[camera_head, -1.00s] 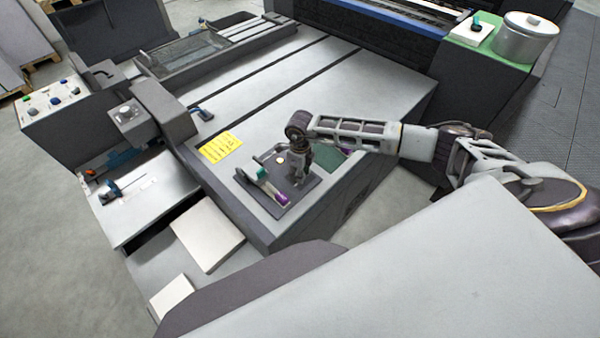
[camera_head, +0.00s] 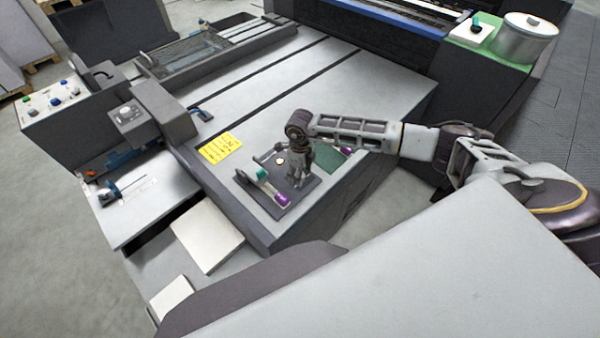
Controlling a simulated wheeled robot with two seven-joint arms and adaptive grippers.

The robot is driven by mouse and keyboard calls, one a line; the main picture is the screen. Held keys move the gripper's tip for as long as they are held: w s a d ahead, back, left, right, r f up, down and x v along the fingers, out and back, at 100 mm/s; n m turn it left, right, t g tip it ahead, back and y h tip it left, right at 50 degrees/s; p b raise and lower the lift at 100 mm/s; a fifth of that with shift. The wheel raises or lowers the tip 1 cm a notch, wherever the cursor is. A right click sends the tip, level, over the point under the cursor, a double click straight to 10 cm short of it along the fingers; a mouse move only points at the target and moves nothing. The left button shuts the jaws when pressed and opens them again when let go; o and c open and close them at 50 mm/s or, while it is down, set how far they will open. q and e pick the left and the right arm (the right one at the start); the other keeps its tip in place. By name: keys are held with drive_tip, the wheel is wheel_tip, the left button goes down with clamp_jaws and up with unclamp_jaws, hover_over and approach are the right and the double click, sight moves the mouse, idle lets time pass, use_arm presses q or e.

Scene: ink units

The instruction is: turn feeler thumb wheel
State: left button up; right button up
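My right arm comes in from the right, and its gripper (camera_head: 295,183) points down over a dark plate (camera_head: 268,203) on the front corner of the grey machine top. The fingers are small and dark, and I cannot tell whether they are apart or touch anything. A pale round knob (camera_head: 280,160) shows just left of the gripper. A round pale dial (camera_head: 124,113) sits on a grey block at the left. I cannot tell which part is the feeler thumb wheel. My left gripper is not in view.
A yellow note (camera_head: 220,149) lies on the machine top (camera_head: 300,90), which is mostly clear behind the plate. A button panel (camera_head: 52,98) stands at the left. A metal pot (camera_head: 526,38) stands on a green surface at the back right.

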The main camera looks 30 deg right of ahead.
wheel_tip(320, 180, up, 11)
drive_tip(key=shift+r, duration=0.15)
idle(0.4)
idle(1.3)
